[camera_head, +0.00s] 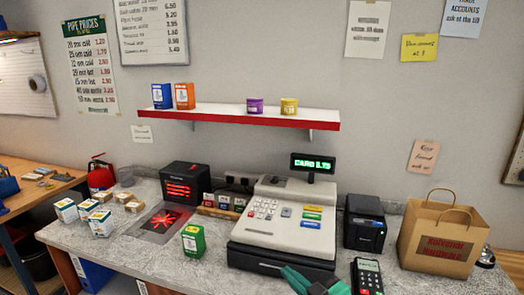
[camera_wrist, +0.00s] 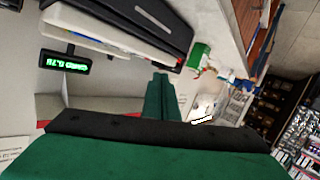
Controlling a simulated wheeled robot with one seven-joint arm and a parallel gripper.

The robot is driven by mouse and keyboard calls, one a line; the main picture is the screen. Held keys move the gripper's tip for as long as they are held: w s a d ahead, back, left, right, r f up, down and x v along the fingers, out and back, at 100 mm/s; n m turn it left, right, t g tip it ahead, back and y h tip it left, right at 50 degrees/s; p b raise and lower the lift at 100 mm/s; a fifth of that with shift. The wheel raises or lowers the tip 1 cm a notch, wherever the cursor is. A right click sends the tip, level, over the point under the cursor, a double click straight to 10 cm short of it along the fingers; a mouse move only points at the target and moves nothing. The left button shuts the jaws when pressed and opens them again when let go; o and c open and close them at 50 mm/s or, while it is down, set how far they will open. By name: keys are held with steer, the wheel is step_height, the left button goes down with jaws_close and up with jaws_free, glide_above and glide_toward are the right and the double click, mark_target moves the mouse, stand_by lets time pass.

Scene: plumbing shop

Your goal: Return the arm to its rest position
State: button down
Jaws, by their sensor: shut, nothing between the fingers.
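My gripper (camera_head: 292,273) shows as teal-green fingers at the bottom of the head view, in front of the cash register (camera_head: 292,215). Its fingers are together and hold nothing. In the wrist view the gripper (camera_wrist: 160,78) points away from the camera, its green fingers shut side by side, with the dark and green gripper body below. The rest of my arm is out of the head view.
The counter (camera_head: 180,265) holds a green box (camera_head: 193,241), a card terminal (camera_head: 367,276), a black printer (camera_head: 364,222), a paper bag (camera_head: 438,235) and a scanner with red light (camera_head: 184,182). A red-edged shelf (camera_head: 240,117) is on the wall above.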

steer(key=s+a+f+m+t+h, duration=0.1)
steer(key=s+a+f+m+h, duration=0.35)
steer(key=f, duration=0.55)
steer(key=s+a+f+m+t+h, duration=0.1)
steer(key=s+a+f+m+h, duration=0.15)
steer(key=s+f+m, duration=0.5)
steer(key=s+f+n, duration=0.2)
steer(key=s, duration=1.2)
steer(key=s+f+n, duration=0.2)
steer(key=s, duration=1.2)
steer(key=shift+s+a+f, duration=0.2)
steer(key=shift+s+f, duration=0.1)
steer(key=shift+s, duration=0.05)
